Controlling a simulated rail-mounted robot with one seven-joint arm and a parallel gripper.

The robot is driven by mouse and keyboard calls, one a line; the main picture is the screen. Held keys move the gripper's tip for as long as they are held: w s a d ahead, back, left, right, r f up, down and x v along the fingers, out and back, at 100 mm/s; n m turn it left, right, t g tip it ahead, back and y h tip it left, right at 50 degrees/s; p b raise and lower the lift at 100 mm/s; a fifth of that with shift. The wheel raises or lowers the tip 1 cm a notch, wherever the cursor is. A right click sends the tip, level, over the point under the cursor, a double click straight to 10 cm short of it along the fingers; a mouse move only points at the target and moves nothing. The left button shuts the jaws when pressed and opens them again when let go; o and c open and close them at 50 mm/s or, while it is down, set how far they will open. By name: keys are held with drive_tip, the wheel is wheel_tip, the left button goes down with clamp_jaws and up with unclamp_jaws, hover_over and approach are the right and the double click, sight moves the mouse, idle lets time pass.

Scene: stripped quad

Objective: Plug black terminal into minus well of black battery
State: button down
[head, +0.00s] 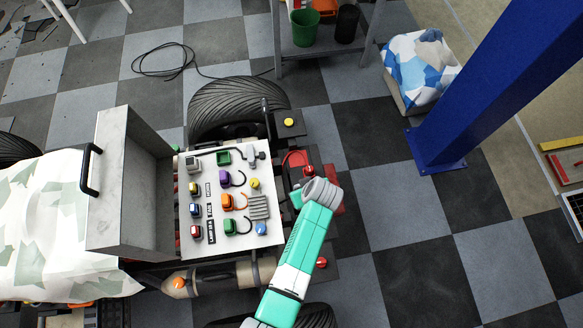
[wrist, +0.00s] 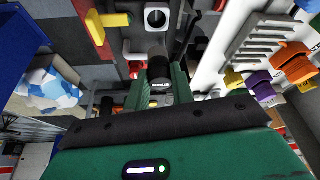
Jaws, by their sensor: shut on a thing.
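In the wrist view, my gripper (wrist: 158,84) is shut on a black cylindrical piece (wrist: 158,68), which looks like the black terminal. Its green fingers stand on either side of it. Beyond it is a white square socket with a dark round hole (wrist: 157,17); the piece is apart from it. I cannot tell whether this socket is the minus well. In the head view, my arm's grey wrist end hangs over dark and red parts on the right side of the quad, hiding the gripper and the terminal. The battery's outline cannot be made out.
A white panel (head: 237,174) with coloured switches and connectors lies left of my arm. A yellow knob (head: 289,122) sits on a black part behind. A yellow handle (wrist: 108,20) stands left of the socket. A blue post (head: 480,95) rises at the right, with open floor before it.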

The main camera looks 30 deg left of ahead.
drive_tip(key=shift+s, duration=0.1)
drive_tip(key=shift+s+a+f, duration=0.1)
wheel_tip(320, 180, down, 6)
drive_tip(key=b, duration=0.5)
drive_tip(key=shift+f+b, duration=1.25)
drive_tip(key=shift+f, duration=0.15)
idle(1.5)
drive_tip(key=c, duration=1.1)
unclamp_jaws()
drive_tip(key=shift+r, duration=0.1)
